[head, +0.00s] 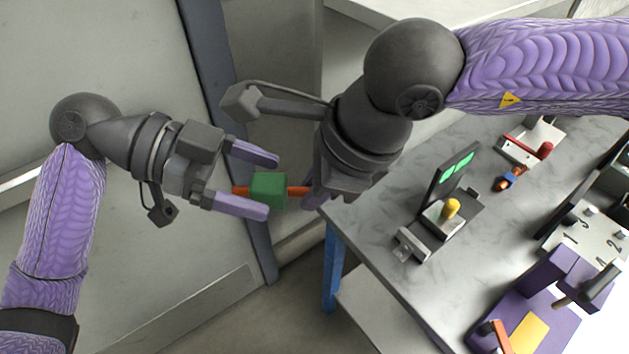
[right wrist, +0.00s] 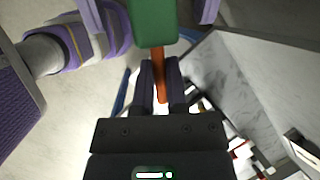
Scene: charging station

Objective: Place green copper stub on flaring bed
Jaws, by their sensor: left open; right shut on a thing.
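The green copper stub (head: 268,191) is a green block with a copper-orange rod out of both sides. It is held in the air left of the table. My right gripper (head: 316,192) is shut on the rod's right end; the right wrist view shows the rod (right wrist: 159,75) between its fingers, with the green block (right wrist: 153,22) beyond. My left gripper (head: 272,184) is open, its purple fingers on either side of the block; contact is unclear. I cannot tell for sure which table fixture is the flaring bed.
On the grey marbled table (head: 370,220) stand a dark fixture with a yellow knob (head: 451,208) and green-lit panel, a red-handled tool (head: 540,149), a small blue-orange part (head: 511,178), a purple stand (head: 545,335) and a numbered block (head: 590,235). The table's left edge is near my right gripper.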

